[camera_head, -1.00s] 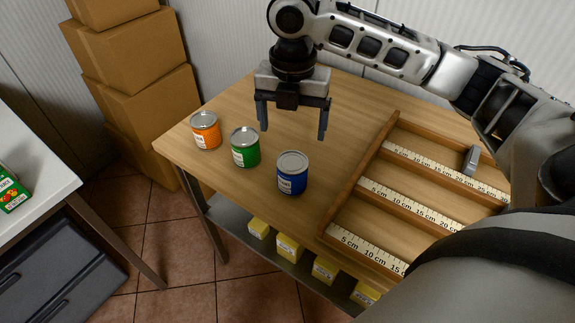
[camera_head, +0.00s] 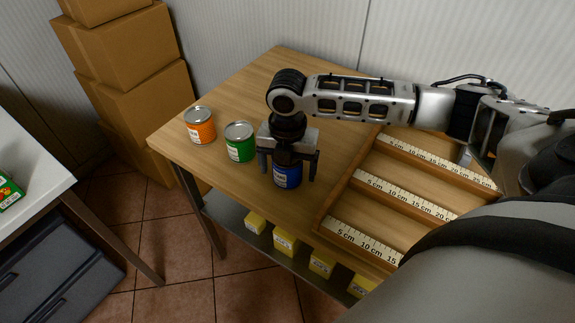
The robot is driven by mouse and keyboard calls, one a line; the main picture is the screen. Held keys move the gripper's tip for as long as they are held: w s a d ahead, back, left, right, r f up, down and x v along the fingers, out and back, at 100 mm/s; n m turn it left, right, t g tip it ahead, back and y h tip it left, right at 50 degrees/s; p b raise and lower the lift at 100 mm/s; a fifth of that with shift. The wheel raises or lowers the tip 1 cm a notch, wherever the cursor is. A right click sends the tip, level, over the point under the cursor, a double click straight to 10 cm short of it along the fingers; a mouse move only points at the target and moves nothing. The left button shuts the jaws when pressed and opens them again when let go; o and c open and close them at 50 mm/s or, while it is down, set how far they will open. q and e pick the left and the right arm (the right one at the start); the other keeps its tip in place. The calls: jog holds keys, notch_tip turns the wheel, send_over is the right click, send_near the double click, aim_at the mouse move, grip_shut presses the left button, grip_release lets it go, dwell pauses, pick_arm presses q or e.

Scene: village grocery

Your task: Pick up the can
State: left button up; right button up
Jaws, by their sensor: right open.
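Three cans stand upright in a row on the wooden table (camera_head: 235,100): an orange can (camera_head: 201,127), a green can (camera_head: 240,146) and a blue can (camera_head: 288,176). My right gripper (camera_head: 288,170) points down over the blue can. Its fingers are open, one on the left and one on the right of the can. The gripper body hides the blue can's top. I cannot tell whether the fingers touch it. My left gripper is not in view.
A wooden tray (camera_head: 337,196) with ruler-marked slots lies right of the cans. Stacked cardboard boxes (camera_head: 150,108) stand behind at the left. A white counter (camera_head: 32,165) is at the far left. Yellow boxes (camera_head: 286,241) sit on the lower shelf.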

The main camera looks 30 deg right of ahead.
jog(key=shift+f, duration=0.1)
jog(key=c, duration=1.1)
jog(key=shift+c, duration=0.6)
